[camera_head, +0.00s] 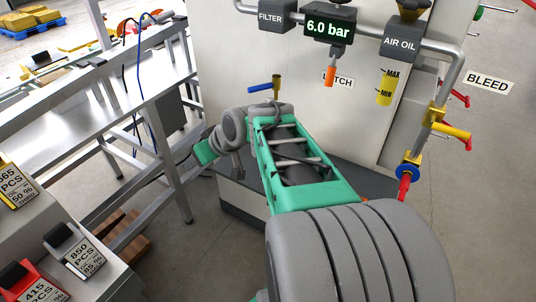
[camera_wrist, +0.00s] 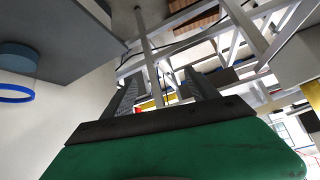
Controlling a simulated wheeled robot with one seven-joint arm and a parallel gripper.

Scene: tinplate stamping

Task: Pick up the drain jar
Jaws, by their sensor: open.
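My gripper (camera_wrist: 160,80) is open in the wrist view, its two dark fingers apart with nothing between them. In the head view its green body (camera_head: 204,152) points left, away from the panel; the fingers are hard to make out. No drain jar shows clearly in the head view. In the wrist view a blue-grey round piece (camera_wrist: 18,56) and a blue ring (camera_wrist: 14,94) show at the left edge, well to the side of the fingers. They may be parts of the jar; I cannot tell. My arm hides part of the plinth (camera_head: 240,203).
The panel carries a filter (camera_head: 277,15), an air oil unit (camera_head: 402,40) and a brass valve with a blue handle (camera_head: 265,87). A metal-framed bench (camera_head: 165,85) stands left. Counters (camera_head: 75,252) stand at lower left. Floor (camera_head: 480,190) is clear at right.

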